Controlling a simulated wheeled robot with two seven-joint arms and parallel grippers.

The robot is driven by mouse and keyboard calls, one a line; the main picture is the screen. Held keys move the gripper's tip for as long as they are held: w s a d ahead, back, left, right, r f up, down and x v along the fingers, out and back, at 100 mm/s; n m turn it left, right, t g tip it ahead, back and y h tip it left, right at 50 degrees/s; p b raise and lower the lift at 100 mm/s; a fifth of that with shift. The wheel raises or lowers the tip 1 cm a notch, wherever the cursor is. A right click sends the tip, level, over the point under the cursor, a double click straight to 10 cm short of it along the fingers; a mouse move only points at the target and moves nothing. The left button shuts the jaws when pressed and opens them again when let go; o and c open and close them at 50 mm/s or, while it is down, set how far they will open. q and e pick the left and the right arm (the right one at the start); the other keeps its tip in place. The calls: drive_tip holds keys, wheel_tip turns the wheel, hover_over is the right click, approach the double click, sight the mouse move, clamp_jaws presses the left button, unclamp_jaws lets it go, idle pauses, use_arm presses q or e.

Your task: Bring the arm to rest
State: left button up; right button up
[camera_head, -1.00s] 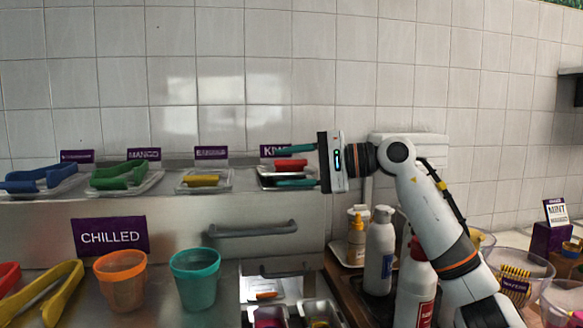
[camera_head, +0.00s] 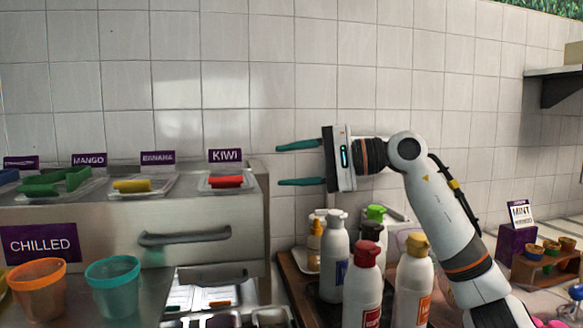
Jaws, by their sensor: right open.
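My right gripper (camera_head: 300,163) is open and empty, with two teal fingers pointing left. It hangs in the air in front of the tiled wall, to the right of the chilled cabinet and above the sauce bottles. The red tongs (camera_head: 226,181) lie on the lidded tray under the KIWI sign (camera_head: 225,155), apart from the gripper. My left gripper is not in view.
The chilled cabinet (camera_head: 195,215) holds trays with yellow tongs (camera_head: 132,186) and green tongs (camera_head: 56,182). Orange (camera_head: 38,288) and teal (camera_head: 112,287) cups stand in front. Several bottles (camera_head: 362,288) stand below my right arm. A wall shelf (camera_head: 556,72) is at right.

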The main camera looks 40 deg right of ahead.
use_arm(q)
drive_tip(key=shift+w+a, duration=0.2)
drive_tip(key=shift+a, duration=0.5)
use_arm(e)
drive_tip(key=shift+w+a, duration=0.15)
drive_tip(key=shift+a, duration=0.15)
drive_tip(key=shift+r, duration=0.1)
